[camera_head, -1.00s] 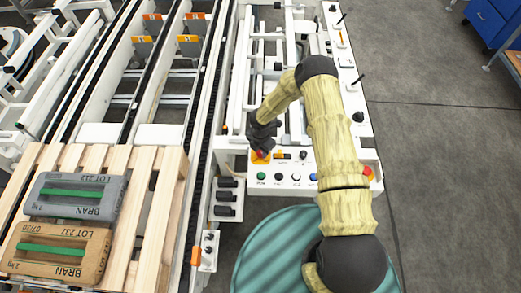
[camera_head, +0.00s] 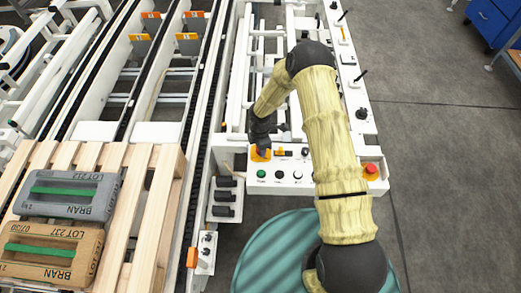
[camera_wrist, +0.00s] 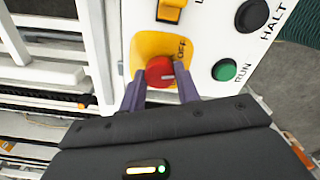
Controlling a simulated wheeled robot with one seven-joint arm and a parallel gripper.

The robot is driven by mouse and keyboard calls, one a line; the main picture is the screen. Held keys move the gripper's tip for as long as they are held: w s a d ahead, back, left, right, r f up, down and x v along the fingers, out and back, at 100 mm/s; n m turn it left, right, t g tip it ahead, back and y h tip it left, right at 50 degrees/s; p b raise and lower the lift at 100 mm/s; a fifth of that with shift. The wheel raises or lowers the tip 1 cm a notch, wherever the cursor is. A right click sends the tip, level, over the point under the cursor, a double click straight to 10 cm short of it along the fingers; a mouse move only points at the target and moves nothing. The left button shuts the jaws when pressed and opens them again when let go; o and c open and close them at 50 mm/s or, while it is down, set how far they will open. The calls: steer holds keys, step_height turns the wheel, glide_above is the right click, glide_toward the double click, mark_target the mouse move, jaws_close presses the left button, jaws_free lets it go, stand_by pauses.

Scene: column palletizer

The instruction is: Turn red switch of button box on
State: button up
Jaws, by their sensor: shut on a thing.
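The red switch (camera_wrist: 159,71) is a round knob on a yellow plate (camera_wrist: 146,47) printed OFF, seen in the wrist view. A light line on the knob points right, toward the OFF print. My gripper (camera_wrist: 160,84) has its two purple fingers on either side of the knob and is shut on it. In the head view my gripper (camera_head: 260,146) is at the yellow plate, at the left end of the white button box (camera_head: 309,186), and hides the knob there.
Beside the switch are a green RUN button (camera_wrist: 224,70) and a black HALT button (camera_wrist: 252,15). A red button (camera_head: 371,170) is at the box's right end. A pallet (camera_head: 148,215) with bags stands left, beyond a conveyor.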

steer(key=m+b, duration=0.4)
steer(key=m, duration=0.2)
steer(key=shift+w+f+m, duration=0.1)
steer(key=shift+m, duration=0.2)
steer(key=m+b, duration=0.2)
steer(key=m, duration=0.3)
steer(key=shift+m, duration=0.3)
steer(key=o, duration=1)
steer(key=shift+r+b, duration=0.2)
steer(key=shift+b, duration=0.1)
step_height(320, 180, up, 17)
steer(key=shift+r+b, duration=0.15)
steer(key=shift+b, duration=0.7)
